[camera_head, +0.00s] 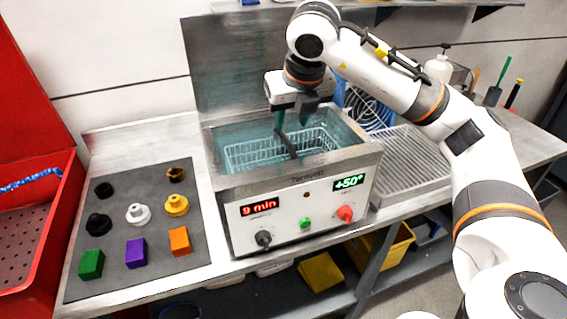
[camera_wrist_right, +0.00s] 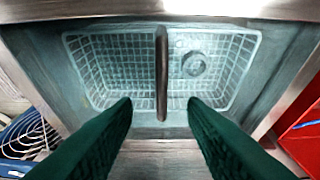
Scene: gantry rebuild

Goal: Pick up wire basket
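The white wire basket (camera_head: 245,154) sits inside the steel tank of the bath with the red and green displays. A dark handle bar (camera_wrist_right: 162,75) crosses the middle of the basket (camera_wrist_right: 95,75) in the right wrist view. My right gripper (camera_head: 292,122) points down over the tank. Its green fingers (camera_wrist_right: 160,106) are open, and the near end of the handle shows between them in the wrist view. I cannot tell whether the fingertips are level with the handle. No contact is visible. My left gripper is not in view.
The bath's front panel (camera_head: 290,222) has several knobs. A grey mat (camera_head: 120,200) with coloured blocks and knob-like parts lies left. A drying rack (camera_head: 405,165) and a blue rack (camera_head: 362,108) stand right. A red bin (camera_head: 68,215) is far left. A round thing (camera_wrist_right: 195,64) shows within the basket's outline.

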